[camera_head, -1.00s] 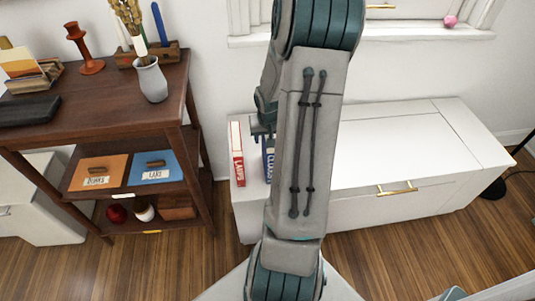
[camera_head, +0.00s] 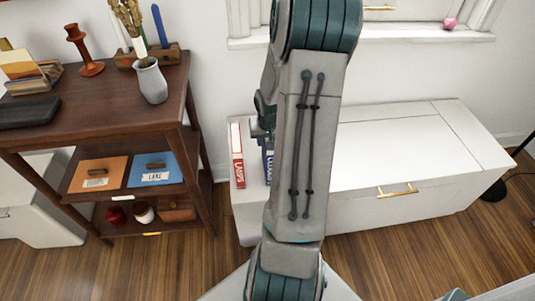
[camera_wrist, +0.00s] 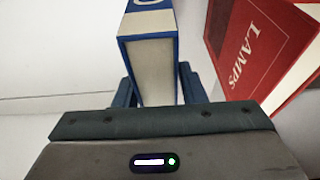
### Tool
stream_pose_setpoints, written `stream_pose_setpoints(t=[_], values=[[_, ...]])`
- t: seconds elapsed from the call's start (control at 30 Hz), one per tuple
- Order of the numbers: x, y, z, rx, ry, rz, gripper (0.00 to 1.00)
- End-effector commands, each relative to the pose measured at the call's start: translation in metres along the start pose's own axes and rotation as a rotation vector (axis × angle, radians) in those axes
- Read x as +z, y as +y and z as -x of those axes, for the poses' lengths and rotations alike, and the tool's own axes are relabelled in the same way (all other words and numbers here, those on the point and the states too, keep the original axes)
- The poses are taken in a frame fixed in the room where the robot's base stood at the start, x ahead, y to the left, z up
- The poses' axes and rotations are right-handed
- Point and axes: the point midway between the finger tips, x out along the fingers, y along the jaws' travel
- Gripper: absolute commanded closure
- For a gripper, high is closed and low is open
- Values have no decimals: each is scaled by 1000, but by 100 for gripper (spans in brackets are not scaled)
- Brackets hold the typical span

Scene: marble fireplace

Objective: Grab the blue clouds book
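The blue clouds book (camera_head: 268,162) stands upright on the left end of the white bench, beside the red lamps book. My arm hides much of it in the head view. In the wrist view the blue book (camera_wrist: 155,70) shows its pale page edge and blue covers. My gripper (camera_wrist: 162,90) has one finger on each side of it, close against the covers, and looks shut on it. In the head view my gripper (camera_head: 262,130) is at the top of the book, partly hidden by my arm.
The red lamps book (camera_head: 237,155) stands just left of the blue book and also shows at right in the wrist view (camera_wrist: 262,45). The white bench (camera_head: 400,150) is bare to the right. A dark wooden shelf table (camera_head: 95,75) with a vase (camera_head: 150,82) stands at left.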

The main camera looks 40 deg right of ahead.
Motion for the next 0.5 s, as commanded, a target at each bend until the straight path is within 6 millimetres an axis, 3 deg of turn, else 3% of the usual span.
stream_pose_setpoints(t=[0.03,0.1,0.13,0.5], values=[[0,0,0,0,0,0,78],[0,0,0,0,0,0,97],[0,0,0,0,0,0,100],[-1,0,2,0,2,0,100]])
